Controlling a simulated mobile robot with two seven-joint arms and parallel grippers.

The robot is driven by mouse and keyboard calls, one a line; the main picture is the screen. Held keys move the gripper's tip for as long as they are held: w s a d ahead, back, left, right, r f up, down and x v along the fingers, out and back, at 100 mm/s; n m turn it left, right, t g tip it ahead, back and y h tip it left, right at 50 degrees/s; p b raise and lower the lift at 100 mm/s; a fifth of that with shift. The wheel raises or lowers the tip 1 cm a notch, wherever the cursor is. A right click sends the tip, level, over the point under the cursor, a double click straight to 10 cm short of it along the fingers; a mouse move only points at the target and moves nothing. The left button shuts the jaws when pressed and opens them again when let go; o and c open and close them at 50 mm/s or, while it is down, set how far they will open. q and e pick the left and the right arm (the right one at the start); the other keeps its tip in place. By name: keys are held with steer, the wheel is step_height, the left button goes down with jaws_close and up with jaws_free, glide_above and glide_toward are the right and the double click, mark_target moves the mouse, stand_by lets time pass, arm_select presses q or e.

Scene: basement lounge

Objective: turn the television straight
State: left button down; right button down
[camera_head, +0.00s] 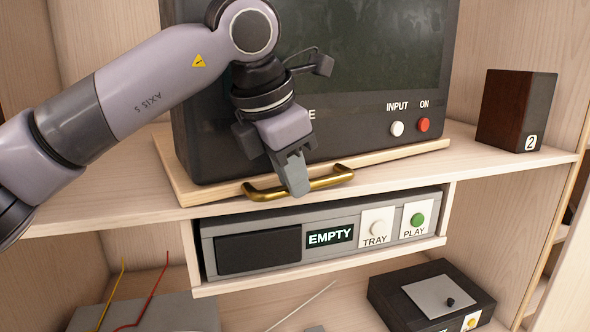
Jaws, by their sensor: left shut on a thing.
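The television (350,135) is a dark set with a greenish-black screen, a white INPUT button (397,128) and a red ON button (424,124). It stands on a pale wooden turning board (400,154) on the shelf. The board and set sit at an angle to the shelf's front edge, with the left end nearer the front. A brass handle (330,181) is fixed to the board's front. My left gripper (296,186) reaches down in front of the set and is shut on the handle. My right gripper is not in view.
A dark speaker marked 2 (508,110) stands on the shelf at right. Below, a grey player (290,242) reads EMPTY. Lower down are a black box (400,297), a grey box with red and yellow wires (160,312) and a thin rod.

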mark_target(215, 127)
arm_select(q)
steer(key=shift+m+h, duration=0.3)
steer(key=shift+m, duration=0.6)
steer(key=a, duration=0.5)
steer(key=shift+w+a+r, duration=0.1)
steer(key=shift+w+a, duration=0.1)
steer(key=shift+a, duration=0.15)
steer(key=shift+w+a+m+g+p, duration=0.1)
steer(key=shift+a+m+g+p, duration=0.25)
steer(key=shift+a, duration=0.35)
steer(key=c, duration=1.1)
jaws_free()
steer(key=shift+d, duration=0.1)
steer(key=shift+v, duration=3.55)
